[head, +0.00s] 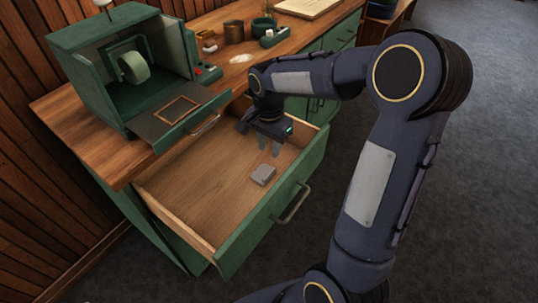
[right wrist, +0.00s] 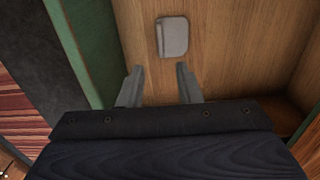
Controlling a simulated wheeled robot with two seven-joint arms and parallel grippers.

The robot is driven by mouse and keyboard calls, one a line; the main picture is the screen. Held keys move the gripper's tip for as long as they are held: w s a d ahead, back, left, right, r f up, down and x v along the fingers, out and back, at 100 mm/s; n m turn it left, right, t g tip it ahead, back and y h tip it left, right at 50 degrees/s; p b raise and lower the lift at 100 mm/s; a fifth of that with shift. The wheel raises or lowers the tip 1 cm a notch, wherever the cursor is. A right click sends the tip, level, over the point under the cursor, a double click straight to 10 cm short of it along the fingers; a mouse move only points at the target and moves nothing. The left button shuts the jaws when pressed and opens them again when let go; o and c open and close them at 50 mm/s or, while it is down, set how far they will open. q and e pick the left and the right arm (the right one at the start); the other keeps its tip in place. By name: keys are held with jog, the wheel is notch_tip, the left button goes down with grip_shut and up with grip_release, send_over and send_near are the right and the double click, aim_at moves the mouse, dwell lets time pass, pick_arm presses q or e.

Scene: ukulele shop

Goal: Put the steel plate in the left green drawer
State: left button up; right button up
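The steel plate (head: 263,174) is a small grey rounded block lying on the wooden floor of the open left green drawer (head: 262,222), toward its front right part. In the right wrist view the plate (right wrist: 173,37) lies flat on the wood, beyond the fingertips and apart from them. My right gripper (head: 268,150) hangs over the drawer, just behind the plate. Its two fingers (right wrist: 160,78) are spread with nothing between them. My left gripper is in neither view.
The wooden counter (head: 62,106) carries a green box machine (head: 108,66) with an open front. Cups (head: 234,31) and a small green tray stand farther back. The drawer's front handle (head: 293,204) sticks out over the dark floor, which is clear at the right.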

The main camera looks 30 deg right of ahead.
jog(key=s+a+r+n+t+y, duration=0.2)
jog(key=s+n, duration=0.4)
jog(key=s, duration=0.4)
jog(key=s+a+r+n+t+y, duration=0.1)
jog(key=s+a+r+n+t, duration=0.2)
jog(key=s, duration=0.7)
jog(key=a+r+n, duration=0.1)
jog(key=a+n, duration=0.1)
jog(key=a, duration=0.1)
jog(key=shift+s+a+n+t+y, duration=0.15)
jog(key=shift+n+t+y, duration=0.15)
jog(key=shift+n+y, duration=0.1)
jog(key=shift+r, duration=0.1)
